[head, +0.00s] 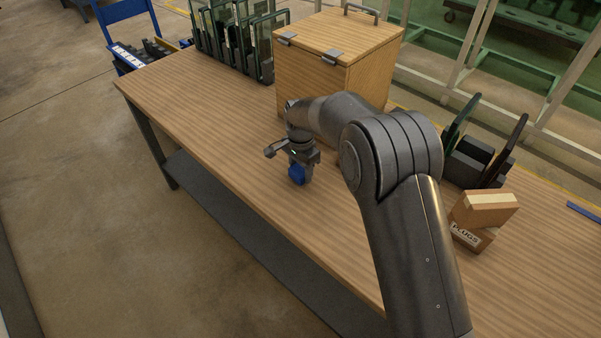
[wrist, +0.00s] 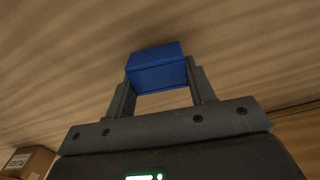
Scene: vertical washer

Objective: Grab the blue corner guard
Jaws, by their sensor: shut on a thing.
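The blue corner guard (head: 297,175) is a small blue block in the head view, at my gripper (head: 300,165) over the wooden table. In the wrist view the blue corner guard (wrist: 157,68) sits between the two fingertips of my gripper (wrist: 158,82). The fingers are shut on its sides. Whether its underside touches the table cannot be told.
The wooden table (head: 205,110) is clear left of my gripper. A wooden box with a handle (head: 330,55) stands behind it. Glass panels in a rack (head: 240,40) stand at the back left. Small cardboard boxes (head: 485,210) and a dark rack (head: 468,160) are at right.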

